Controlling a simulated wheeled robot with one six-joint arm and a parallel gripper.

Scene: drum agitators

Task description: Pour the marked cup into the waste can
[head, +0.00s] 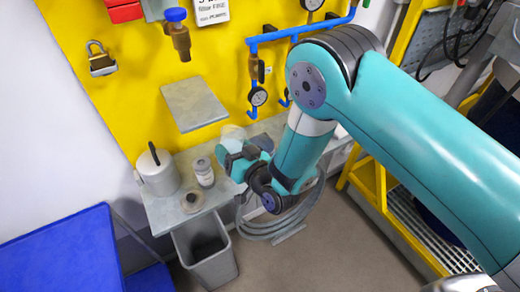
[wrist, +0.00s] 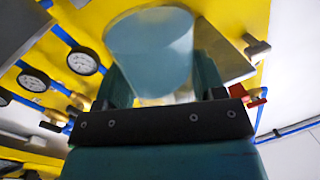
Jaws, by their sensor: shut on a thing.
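My gripper (head: 236,158) is shut on a pale, see-through cup (head: 232,134), above the grey shelf by the yellow panel. In the wrist view the cup (wrist: 152,50) stands between the two teal fingers (wrist: 165,85). No mark shows on the part of it that I see, and I cannot tell what is inside. The grey waste can (head: 221,267) stands on the floor below the shelf's front edge, open at the top, with a dark inside. The cup is up and to the right of it in the head view, apart from it.
A grey plate (head: 194,104), blue pipes with gauges (head: 258,97) and a padlock (head: 101,63) are on the yellow panel. A coiled hose (head: 285,228) hangs below the shelf.

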